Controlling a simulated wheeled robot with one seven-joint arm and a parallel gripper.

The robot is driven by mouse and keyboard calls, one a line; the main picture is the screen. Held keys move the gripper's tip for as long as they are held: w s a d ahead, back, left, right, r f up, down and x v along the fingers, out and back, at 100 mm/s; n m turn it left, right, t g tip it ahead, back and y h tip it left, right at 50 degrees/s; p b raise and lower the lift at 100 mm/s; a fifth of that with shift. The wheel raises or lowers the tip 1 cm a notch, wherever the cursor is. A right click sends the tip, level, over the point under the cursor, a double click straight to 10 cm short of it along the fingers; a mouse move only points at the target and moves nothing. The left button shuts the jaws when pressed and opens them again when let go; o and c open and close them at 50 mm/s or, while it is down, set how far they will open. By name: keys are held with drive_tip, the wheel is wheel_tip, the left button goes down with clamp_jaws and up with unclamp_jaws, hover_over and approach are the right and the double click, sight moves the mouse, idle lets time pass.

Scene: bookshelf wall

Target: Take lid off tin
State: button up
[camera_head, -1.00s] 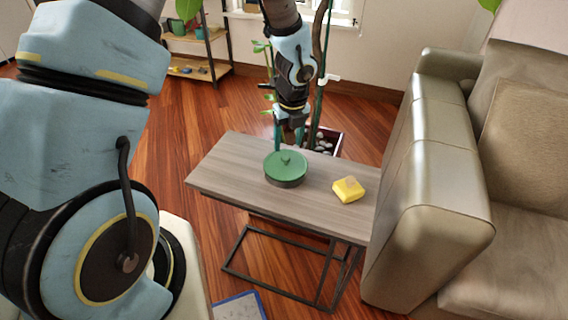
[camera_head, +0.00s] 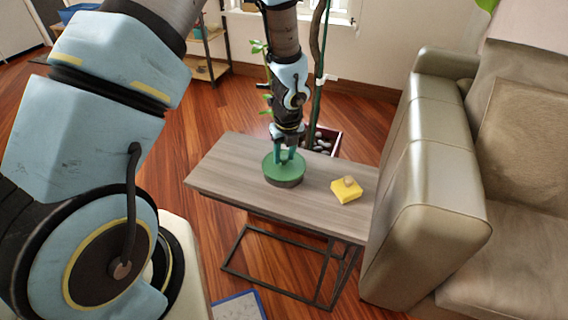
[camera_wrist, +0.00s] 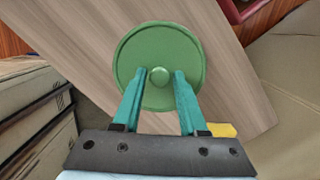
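A round tin (camera_head: 284,183) with a dark side and a green lid (camera_head: 272,170) sits on the wooden side table. The lid (camera_wrist: 135,50) shows from above in the wrist view, with a small round green knob (camera_wrist: 159,76) at its middle. My gripper (camera_head: 284,158) points down over the lid. In the wrist view my gripper (camera_wrist: 165,77) has its two teal fingers apart, one on each side of the knob, with small gaps showing. The lid rests on the tin. The tin's side is hidden in the wrist view.
The side table (camera_head: 235,160) has a yellow block (camera_head: 345,192) right of the tin, with a small tan piece on top. A beige sofa (camera_head: 425,180) stands close to the table's right end. A plant stands behind the table.

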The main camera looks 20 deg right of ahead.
clamp_jaws()
idle(0.3)
